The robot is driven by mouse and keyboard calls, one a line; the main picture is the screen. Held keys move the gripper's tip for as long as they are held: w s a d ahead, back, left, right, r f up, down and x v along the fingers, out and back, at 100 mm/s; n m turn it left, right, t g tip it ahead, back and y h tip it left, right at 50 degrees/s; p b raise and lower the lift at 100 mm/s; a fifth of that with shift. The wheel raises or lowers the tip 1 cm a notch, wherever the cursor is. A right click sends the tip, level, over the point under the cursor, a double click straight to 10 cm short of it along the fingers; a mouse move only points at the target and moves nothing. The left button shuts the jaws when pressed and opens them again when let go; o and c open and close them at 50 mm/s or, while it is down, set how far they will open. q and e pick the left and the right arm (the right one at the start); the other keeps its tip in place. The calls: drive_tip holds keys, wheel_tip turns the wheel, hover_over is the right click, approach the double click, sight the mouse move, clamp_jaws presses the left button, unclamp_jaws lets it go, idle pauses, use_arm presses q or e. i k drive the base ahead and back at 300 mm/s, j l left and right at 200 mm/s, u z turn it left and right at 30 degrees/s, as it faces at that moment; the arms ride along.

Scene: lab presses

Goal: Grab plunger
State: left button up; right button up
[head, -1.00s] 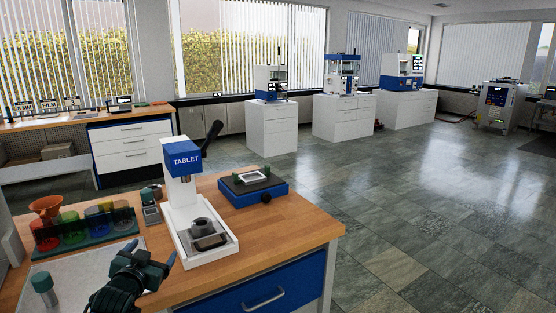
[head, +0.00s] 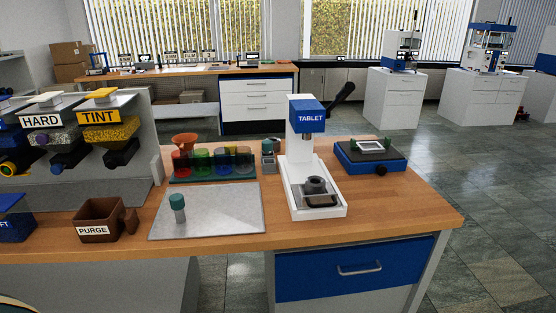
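A small piece with a teal cap and a pale grey lower part (head: 177,208), which looks like the plunger, stands upright on the grey mat (head: 225,222). Nothing touches it from the sides. The white tablet press (head: 294,150) with a blue TABLET head and a black lever stands to its right. A dark round die-like part (head: 316,186) sits on the press base. Neither of my grippers shows in the head view now.
A rack of coloured cups with an orange funnel (head: 185,142) stands behind the mat. A brown PURGE box (head: 100,219) and HARD and TINT dispensers (head: 100,97) are at left. A blue-black device (head: 370,156) sits at right. The mat's middle is clear.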

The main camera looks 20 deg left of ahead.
sight(176, 200)
drive_tip(key=u, duration=1.45)
